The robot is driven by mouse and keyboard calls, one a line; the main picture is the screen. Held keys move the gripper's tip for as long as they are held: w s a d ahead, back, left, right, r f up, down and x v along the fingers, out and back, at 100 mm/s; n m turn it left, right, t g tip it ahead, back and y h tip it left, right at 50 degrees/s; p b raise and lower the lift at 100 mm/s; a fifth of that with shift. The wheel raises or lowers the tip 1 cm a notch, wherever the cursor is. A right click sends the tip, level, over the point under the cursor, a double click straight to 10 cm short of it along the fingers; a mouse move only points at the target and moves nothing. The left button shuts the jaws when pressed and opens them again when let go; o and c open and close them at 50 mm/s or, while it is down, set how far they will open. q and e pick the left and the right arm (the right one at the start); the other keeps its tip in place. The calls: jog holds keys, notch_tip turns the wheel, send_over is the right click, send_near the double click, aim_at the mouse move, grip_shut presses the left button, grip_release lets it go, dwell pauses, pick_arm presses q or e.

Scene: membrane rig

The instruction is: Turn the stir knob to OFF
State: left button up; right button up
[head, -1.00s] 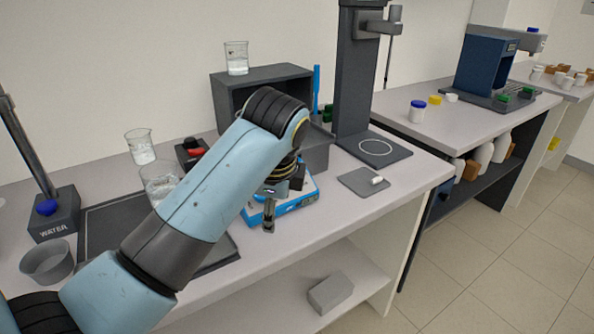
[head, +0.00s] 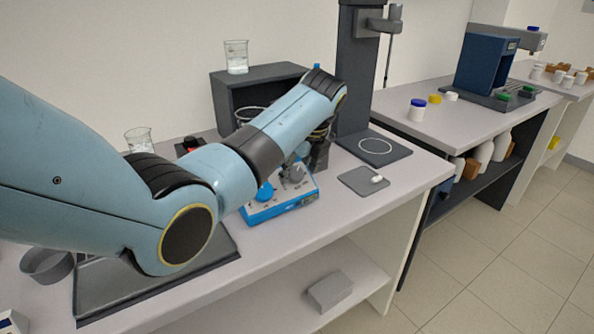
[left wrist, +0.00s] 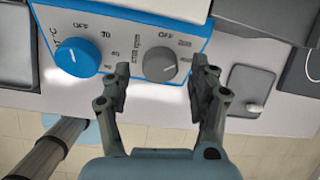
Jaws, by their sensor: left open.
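The blue hotplate stirrer (head: 285,207) stands on the bench, partly hidden by my left arm in the head view. Its panel shows close up in the left wrist view (left wrist: 125,48). The grey stir knob (left wrist: 160,65) sits right of the blue heat knob (left wrist: 78,57). An OFF label is above the grey knob, and its pale mark points to the right, not at OFF. My left gripper (left wrist: 160,72) is open, with one fingertip on each side of the grey knob in the picture. I cannot tell whether they touch it. My right gripper is not in view.
A dark open box (head: 262,75) stands behind the stirrer, with a beaker (head: 236,57) on top. A dark column stand (head: 355,75) is to its right. A small grey pad (head: 354,181) holds a white piece. A beaker (head: 139,139) stands at the left back.

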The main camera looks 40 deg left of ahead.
pick_arm(q)
jog(key=shift+w+a+f, duration=0.1)
jog(key=shift+a+f, duration=0.15)
jog(key=shift+f, duration=0.4)
jog(key=c, duration=1.2)
jog(key=shift+o, duration=0.2)
jog(key=shift+r+n+p, duration=0.2)
jog(key=shift+n+p, duration=0.5)
jog(key=shift+p, duration=0.35)
jog(key=shift+n+t+p, duration=0.4)
jog(key=shift+n+p, duration=0.7)
jog(key=shift+n, duration=0.1)
jog(key=shift+n+p, duration=0.75)
jog(key=shift+n, duration=0.35)
jog(key=shift+f+n+t+p, duration=0.15)
jog(key=shift+n+t+p, duration=0.3)
jog(key=shift+n, duration=0.75)
